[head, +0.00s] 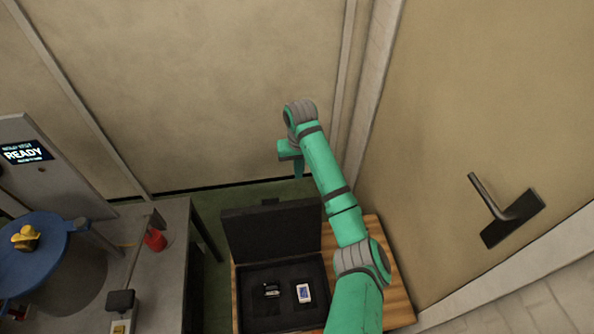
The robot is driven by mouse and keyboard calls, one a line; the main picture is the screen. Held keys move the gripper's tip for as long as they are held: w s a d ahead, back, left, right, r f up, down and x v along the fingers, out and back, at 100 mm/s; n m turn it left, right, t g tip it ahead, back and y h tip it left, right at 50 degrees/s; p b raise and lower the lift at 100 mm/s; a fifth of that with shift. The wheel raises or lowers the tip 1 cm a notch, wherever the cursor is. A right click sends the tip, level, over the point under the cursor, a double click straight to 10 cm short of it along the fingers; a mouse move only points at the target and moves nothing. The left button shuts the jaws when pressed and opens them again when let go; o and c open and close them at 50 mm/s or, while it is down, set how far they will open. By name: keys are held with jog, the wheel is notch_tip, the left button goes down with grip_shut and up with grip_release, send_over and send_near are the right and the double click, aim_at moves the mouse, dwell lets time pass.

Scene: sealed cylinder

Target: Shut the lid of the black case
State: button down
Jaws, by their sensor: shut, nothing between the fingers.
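The black case (248,297) sits on a wooden stand at the lower middle of the head view. Its lid (272,232) is open and stands up at the far side of the case. In the case lie a small dark item (271,291) and a white and blue item (303,293). My gripper (299,174) is shut and empty, pointing down. In the picture it appears just above the lid's upper edge, toward its right end; I cannot tell whether it is behind the lid or over it. My green arm hides the right side of the case.
The wooden stand (396,300) shows to the right of the case. A grey bench (172,270) with a red object (155,240) and a blue round table (30,262) are at left. A wall with a black handle plate (513,219) is at right.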

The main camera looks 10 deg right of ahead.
jog(key=s+f, duration=0.3)
jog(key=f, duration=0.3)
jog(key=shift+s, duration=0.3)
jog(key=shift+d+f, duration=0.1)
dwell(0.5)
